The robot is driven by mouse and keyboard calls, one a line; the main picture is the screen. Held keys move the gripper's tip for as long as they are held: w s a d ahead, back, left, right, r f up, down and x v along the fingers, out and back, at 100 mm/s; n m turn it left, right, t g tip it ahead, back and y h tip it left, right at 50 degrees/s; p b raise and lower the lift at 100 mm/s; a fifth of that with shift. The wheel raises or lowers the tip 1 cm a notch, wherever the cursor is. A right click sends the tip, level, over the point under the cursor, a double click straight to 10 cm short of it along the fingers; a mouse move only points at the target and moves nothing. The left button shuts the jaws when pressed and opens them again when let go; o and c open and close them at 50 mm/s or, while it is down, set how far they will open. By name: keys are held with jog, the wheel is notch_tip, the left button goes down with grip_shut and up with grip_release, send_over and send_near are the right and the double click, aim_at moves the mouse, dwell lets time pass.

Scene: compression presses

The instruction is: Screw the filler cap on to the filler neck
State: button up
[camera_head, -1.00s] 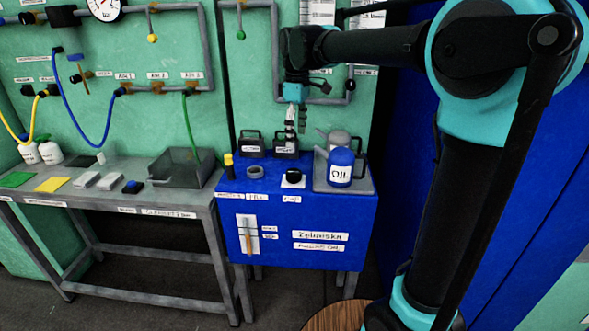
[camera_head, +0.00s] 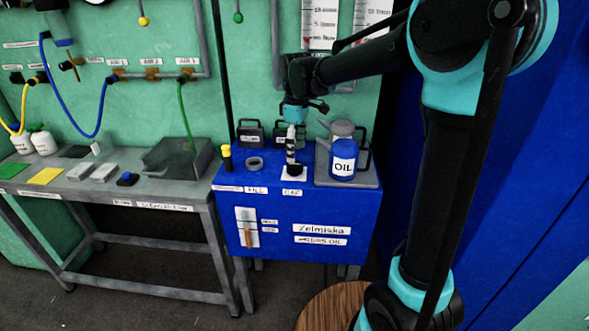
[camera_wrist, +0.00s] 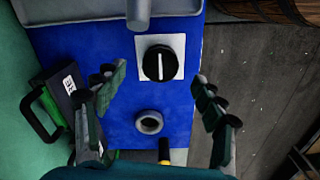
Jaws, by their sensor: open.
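The black filler cap (camera_wrist: 159,63) with a pale bar across its top lies on a white square pad on the blue cabinet top. In the head view the cap (camera_head: 295,170) is partly behind my fingers. The filler neck, a grey ring (camera_wrist: 149,122), stands on the cabinet apart from the cap; in the head view the neck (camera_head: 254,163) is left of it. My gripper (camera_head: 291,160) points down above the cap's pad. In the wrist view my gripper (camera_wrist: 162,98) is open, its fingers spread to either side with nothing between them.
A blue oil can (camera_head: 343,160) stands on a grey tray at the right of the cabinet. Black canisters (camera_head: 250,134) stand behind. A yellow-topped dipstick (camera_head: 226,157) is at the left edge. A grey bench (camera_head: 130,188) adjoins on the left.

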aim_at(294, 165)
jog(key=shift+a+f, duration=0.15)
jog(key=shift+f, duration=1.45)
jog(key=shift+a+f, duration=0.15)
jog(key=shift+f, duration=1.4)
jog(key=c, duration=1.3)
jog(key=shift+c, duration=0.2)
jog(key=shift+r, duration=0.1)
